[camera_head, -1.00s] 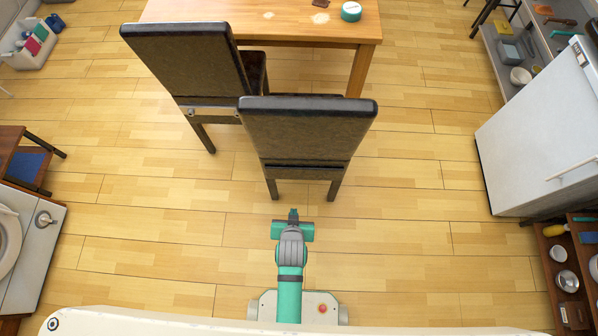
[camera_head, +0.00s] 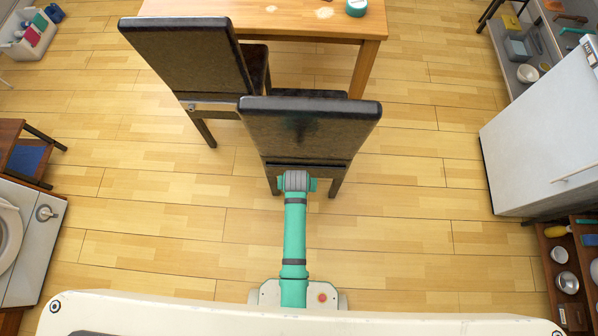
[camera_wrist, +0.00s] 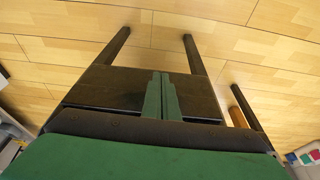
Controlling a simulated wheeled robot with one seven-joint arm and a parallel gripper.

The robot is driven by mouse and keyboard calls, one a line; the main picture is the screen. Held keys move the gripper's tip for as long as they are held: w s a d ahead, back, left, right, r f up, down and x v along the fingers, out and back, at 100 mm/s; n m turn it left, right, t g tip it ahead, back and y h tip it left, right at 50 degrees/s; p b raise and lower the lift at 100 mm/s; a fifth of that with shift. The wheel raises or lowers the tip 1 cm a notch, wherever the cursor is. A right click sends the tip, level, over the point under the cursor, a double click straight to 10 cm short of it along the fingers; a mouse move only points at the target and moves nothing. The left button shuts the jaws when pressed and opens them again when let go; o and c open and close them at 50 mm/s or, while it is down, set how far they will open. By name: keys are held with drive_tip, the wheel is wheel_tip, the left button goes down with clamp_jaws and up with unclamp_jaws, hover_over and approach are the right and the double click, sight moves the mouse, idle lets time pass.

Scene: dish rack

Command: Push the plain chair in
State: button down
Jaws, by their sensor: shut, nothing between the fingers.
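The plain chair (camera_head: 310,130) is the right one of two dark high-backed chairs, and its back faces me. Its back panel also shows in the wrist view (camera_wrist: 105,88), with two legs beyond. My gripper (camera_wrist: 162,80) is shut and empty, its green fingers pointing at the lower part of this back. In the head view my arm reaches straight to the chair's lower back, and the fingertips are hidden. I cannot tell whether they touch it. A wooden table (camera_head: 290,25) stands beyond the chair.
The other chair (camera_head: 185,60), with a light strip low on its back, stands close at the left, partly behind the plain chair. A white fridge (camera_head: 545,130) stands at the right and a washing machine (camera_head: 30,240) at the left. The floor (camera_head: 400,220) between is clear.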

drive_tip(key=w+f, duration=0.4)
drive_tip(key=w, duration=0.1)
drive_tip(key=shift+w+f, duration=0.2)
drive_tip(key=shift+f, duration=0.2)
drive_tip(key=shift+a, duration=0.1)
